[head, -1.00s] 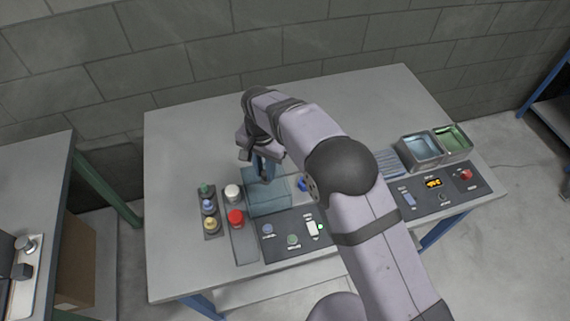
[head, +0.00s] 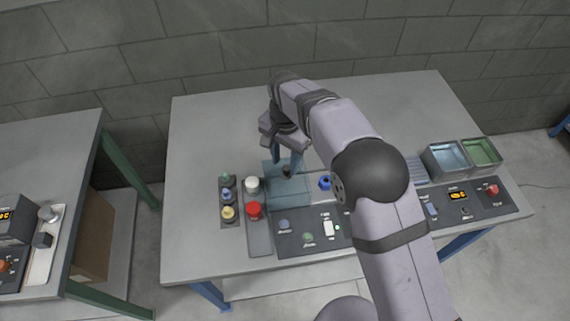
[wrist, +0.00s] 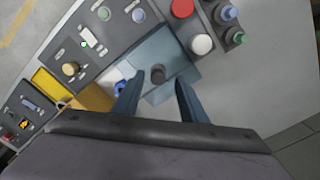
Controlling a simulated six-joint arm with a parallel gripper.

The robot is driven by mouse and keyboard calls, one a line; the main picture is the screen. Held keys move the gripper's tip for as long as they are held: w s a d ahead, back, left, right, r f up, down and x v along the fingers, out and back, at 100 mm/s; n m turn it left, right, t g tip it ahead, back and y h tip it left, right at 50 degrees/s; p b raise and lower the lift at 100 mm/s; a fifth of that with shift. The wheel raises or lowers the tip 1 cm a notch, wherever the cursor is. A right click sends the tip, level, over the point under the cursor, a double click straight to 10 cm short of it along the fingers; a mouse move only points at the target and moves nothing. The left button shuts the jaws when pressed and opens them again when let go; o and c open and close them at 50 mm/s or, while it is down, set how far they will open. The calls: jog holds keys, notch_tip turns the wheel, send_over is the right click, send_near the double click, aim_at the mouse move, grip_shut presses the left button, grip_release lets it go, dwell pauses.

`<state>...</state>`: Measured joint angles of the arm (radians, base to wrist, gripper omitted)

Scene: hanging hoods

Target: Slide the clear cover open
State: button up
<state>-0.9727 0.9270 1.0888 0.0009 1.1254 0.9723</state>
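The clear cover (head: 288,193) is a bluish see-through box on the control panel, right of the white and red knobs. It also shows in the wrist view (wrist: 162,50). A dark round knob (head: 286,171) stands on it. My gripper (head: 284,160) is over the back part of the cover. In the wrist view my gripper (wrist: 159,78) is open, with one finger on each side of the dark knob (wrist: 158,74). A gap shows between each finger and the knob. I cannot tell how far the fingertips are above the cover.
A white knob (head: 252,184) and red knob (head: 254,209) stand just left of the cover. A blue knob (head: 325,183) is to its right, near my arm. Two bins, blue (head: 445,158) and green (head: 482,152), stand at the right. The table behind the cover is clear.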

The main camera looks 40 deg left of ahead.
notch_tip(320, 180, up, 5)
jog(key=shift+f+b, duration=0.1)
jog(key=shift+b, duration=0.55)
jog(key=shift+r, duration=0.3)
jog(key=shift+d, duration=0.1)
jog(key=w+d+r, duration=0.1)
jog(key=w+d, duration=0.2)
jog(key=d, duration=1.1)
jog(key=w+d, duration=0.3)
jog(key=d, duration=1)
jog(key=s+d+f, duration=0.2)
jog(key=s+d, duration=0.5)
jog(key=d, duration=0.2)
jog(key=s+d+f, duration=0.2)
jog(key=s+d, duration=0.5)
jog(key=d, duration=0.2)
jog(key=shift+s, duration=0.4)
